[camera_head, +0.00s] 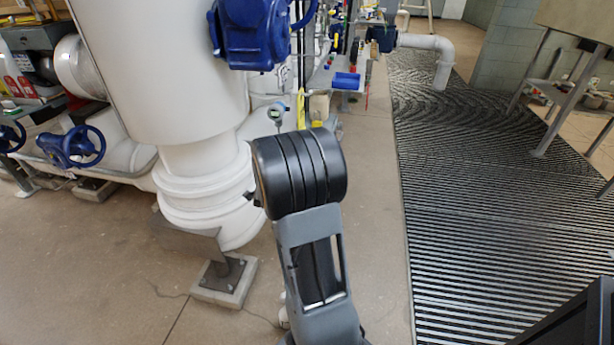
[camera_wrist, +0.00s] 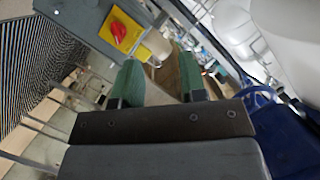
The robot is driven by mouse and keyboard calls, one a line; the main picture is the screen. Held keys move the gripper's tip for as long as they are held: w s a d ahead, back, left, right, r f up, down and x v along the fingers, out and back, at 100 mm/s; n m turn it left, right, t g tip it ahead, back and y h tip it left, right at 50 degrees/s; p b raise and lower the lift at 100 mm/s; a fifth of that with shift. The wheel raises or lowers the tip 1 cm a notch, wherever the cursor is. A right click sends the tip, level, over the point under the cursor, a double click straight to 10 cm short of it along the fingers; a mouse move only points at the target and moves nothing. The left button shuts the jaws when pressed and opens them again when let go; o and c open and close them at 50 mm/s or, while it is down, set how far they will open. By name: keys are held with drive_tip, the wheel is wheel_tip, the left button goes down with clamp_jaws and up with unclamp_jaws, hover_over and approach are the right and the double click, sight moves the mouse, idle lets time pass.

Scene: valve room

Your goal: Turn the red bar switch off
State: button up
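The red bar switch (camera_wrist: 118,31) sits on a yellow plate (camera_wrist: 130,40) on the face of a grey box (camera_wrist: 88,18), at the upper left of the wrist view. The bar appears tilted in that view. My gripper (camera_wrist: 160,72) has two green fingers spread well apart, with nothing between them. The switch lies beyond and to the left of the left fingertip, apart from it. I cannot make out the switch in the head view, where my arm blocks part of the scene and my gripper is hidden.
A large white vessel (camera_head: 160,80) stands left of my arm, with a blue valve body (camera_head: 249,35) above. A blue handwheel (camera_head: 84,147) is at far left. A pale pipe (camera_wrist: 155,46) passes close to the yellow plate. Tan floor (camera_head: 385,220) and dark grating (camera_head: 480,200) are clear.

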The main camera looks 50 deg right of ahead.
drive_tip(key=s+d+f+m+g+h+b, duration=0.2)
drive_tip(key=s+d+f+m+h+b, duration=0.15)
drive_tip(key=d+f, duration=0.35)
drive_tip(key=b+x, duration=0.3)
drive_tip(key=x, duration=1)
drive_tip(key=shift+w+b, duration=0.4)
drive_tip(key=shift+w, duration=0.1)
drive_tip(key=shift+r, duration=0.15)
drive_tip(key=shift+c, duration=0.5)
clamp_jaws()
